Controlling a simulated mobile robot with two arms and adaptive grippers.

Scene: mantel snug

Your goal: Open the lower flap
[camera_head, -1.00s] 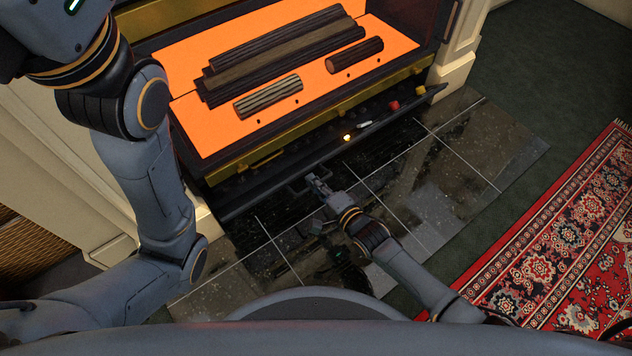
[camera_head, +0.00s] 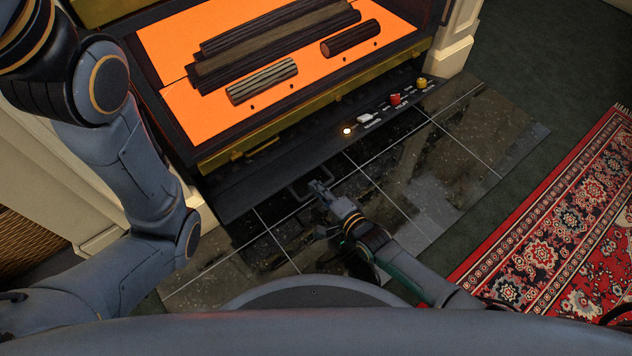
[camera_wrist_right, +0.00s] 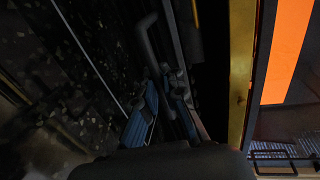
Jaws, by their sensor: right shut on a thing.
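The lower flap (camera_head: 240,190) is a long dark panel under the fireplace, hinged open and leaning outward over the hearth. Its bar handle (camera_head: 297,191) is on its outer edge, and it also shows in the wrist view (camera_wrist_right: 148,38). Behind the flap are a lit round button (camera_head: 347,131), a white switch (camera_head: 364,118), a red knob (camera_head: 395,99) and a yellow knob (camera_head: 421,83). My left gripper is out of view.
Above the flap is a brass trim (camera_head: 300,120) below the glowing orange fire bed (camera_head: 200,118) with several logs. Dark glossy hearth tiles (camera_head: 440,165) lie below the flap. A red patterned rug (camera_head: 570,230) lies at right. My left arm covers the left side.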

